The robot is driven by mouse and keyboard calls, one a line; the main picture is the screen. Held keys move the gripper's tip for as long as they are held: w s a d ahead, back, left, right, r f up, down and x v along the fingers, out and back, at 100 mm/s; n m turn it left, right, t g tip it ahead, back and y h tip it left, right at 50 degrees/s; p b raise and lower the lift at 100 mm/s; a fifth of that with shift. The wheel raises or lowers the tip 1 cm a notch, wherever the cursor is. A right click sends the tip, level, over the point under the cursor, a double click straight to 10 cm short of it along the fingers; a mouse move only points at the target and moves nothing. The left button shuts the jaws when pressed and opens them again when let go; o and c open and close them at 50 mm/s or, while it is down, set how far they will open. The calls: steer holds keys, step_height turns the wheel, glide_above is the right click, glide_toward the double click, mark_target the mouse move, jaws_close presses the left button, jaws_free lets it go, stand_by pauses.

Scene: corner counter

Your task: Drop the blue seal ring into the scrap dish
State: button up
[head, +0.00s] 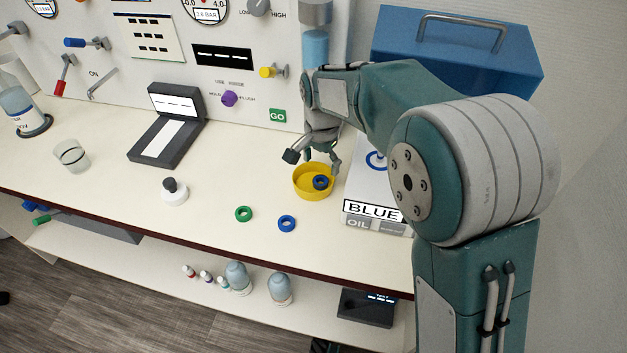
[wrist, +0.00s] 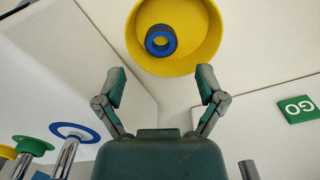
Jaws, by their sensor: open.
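The scrap dish, a round yellow dish (head: 304,193), stands on the counter left of the white box, and it fills the top of the wrist view (wrist: 205,50). A blue seal ring with a dark side (head: 320,182) lies inside it; it also shows in the wrist view (wrist: 160,40). Another blue ring (head: 287,223) lies on the counter in front of the dish, beside a green ring (head: 243,213). My gripper (head: 313,161) is above the dish, fingers spread and empty. In the wrist view the open fingers (wrist: 160,84) point toward the dish.
A white box (head: 355,205) labelled BLUE and OIL stands right of the dish. A glass (head: 71,154), white knobbed object (head: 174,191) and black device (head: 167,140) stand left.

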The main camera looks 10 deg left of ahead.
step_height(320, 180, up, 10)
steer(key=shift+f, duration=0.25)
stand_by(0.4)
steer(key=s+d+r+n+t, duration=0.25)
steer(key=s+d, duration=0.45)
steer(key=d, duration=0.4)
steer(key=s+d+r+n+t, duration=0.1)
steer(key=s+d+r, duration=0.3)
steer(key=s+d, duration=0.5)
steer(key=s+d+f+n+t, duration=0.1)
steer(key=s+d+f+t, duration=0.1)
steer(key=s+d+f, duration=0.2)
steer(key=s+d, duration=0.2)
steer(key=d, duration=0.1)
steer(key=shift+s, duration=0.3)
